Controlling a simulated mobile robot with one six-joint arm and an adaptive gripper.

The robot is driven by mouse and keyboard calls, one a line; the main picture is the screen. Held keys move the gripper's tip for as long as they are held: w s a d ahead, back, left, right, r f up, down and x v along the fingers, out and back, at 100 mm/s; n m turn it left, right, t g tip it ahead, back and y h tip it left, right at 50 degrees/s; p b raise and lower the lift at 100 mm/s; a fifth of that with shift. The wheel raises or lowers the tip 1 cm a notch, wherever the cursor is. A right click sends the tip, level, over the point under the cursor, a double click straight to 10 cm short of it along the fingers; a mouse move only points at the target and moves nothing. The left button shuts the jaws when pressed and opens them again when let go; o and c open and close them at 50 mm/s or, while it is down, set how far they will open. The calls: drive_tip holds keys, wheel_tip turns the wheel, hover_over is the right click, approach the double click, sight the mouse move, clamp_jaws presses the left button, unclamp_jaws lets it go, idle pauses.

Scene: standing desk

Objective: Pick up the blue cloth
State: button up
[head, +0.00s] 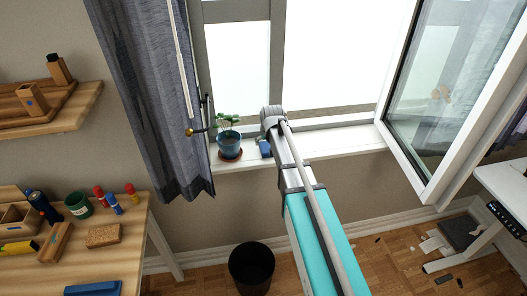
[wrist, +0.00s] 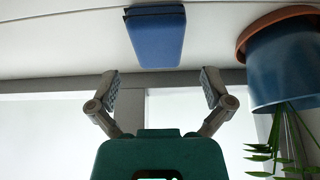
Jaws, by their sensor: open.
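The blue cloth (wrist: 155,38) is a folded, flat-sided stack on the white window sill. It shows near the top middle of the wrist view, which appears upside down. In the head view a small part of the blue cloth (head: 265,148) shows between the plant pot and my arm. My gripper (wrist: 159,88) is open and empty, its two fingers spread, with the cloth ahead of the gap between them and apart from both pads. In the head view my arm reaches to the sill and hides the fingers.
A blue plant pot (head: 229,142) on a terracotta saucer (head: 230,156) stands close beside the cloth. A grey curtain (head: 160,110) hangs at left. The open window sash (head: 450,90) is at right. A black bin (head: 251,266) stands on the floor below. The sill (head: 345,141) right of my arm is clear.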

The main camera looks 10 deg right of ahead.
sight(267, 148)
drive_tip(key=shift+b+x, duration=1.25)
drive_tip(key=shift+x, duration=0.2)
drive_tip(key=shift+b+x, duration=0.9)
drive_tip(key=shift+x, duration=0.05)
drive_tip(key=shift+s+d, duration=0.1)
drive_tip(key=shift+s, duration=0.05)
drive_tip(key=c, duration=0.9)
